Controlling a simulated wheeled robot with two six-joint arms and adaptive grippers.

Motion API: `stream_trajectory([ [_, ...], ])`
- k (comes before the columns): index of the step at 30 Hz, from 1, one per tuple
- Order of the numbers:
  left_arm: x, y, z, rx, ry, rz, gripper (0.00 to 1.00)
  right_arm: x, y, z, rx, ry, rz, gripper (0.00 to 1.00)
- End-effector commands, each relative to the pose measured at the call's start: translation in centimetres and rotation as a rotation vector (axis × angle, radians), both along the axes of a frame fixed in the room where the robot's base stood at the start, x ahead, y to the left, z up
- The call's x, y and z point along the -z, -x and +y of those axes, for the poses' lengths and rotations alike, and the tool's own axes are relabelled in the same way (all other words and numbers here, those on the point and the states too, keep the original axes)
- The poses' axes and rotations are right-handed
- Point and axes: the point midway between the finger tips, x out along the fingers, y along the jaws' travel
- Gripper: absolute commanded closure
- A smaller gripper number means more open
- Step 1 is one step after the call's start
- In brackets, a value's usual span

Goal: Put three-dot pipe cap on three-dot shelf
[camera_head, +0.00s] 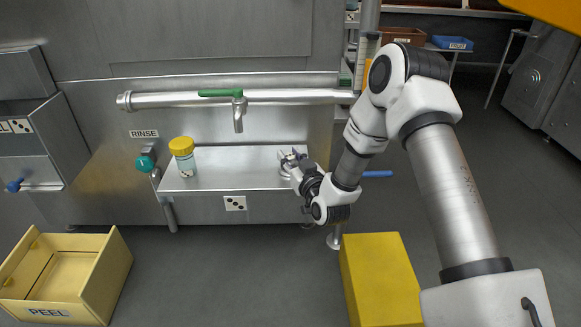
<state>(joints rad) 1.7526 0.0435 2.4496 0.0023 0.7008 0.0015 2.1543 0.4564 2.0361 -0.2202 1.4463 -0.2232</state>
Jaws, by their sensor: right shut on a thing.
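My left gripper is out of view.
A jar with a yellow lid (183,157) stands at the shelf's left. A pipe with a green-handled tap (238,110) runs above. A green valve knob (145,163) is left of the shelf. A yellow PEEL crate (103,270) and a yellow block (380,280) stand on the floor.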

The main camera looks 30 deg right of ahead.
Motion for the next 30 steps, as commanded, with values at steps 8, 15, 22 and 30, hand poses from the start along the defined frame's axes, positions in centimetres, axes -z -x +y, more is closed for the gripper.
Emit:
stream_trajectory([
  [8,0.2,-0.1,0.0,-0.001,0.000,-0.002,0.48,0.2,0.0,0.0,0.000,0.000,-0.002,1.00],
  [15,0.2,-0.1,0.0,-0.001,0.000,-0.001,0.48,0.4,0.0,0.0,0.000,0.000,-0.002,0.43],
  [22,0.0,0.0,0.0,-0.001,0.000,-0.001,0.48,0.1,0.0,0.0,0.000,0.000,-0.003,0.43],
  [30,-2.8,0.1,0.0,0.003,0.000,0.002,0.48,-0.4,4.7,0.7,0.001,-0.002,0.005,0.43],
])
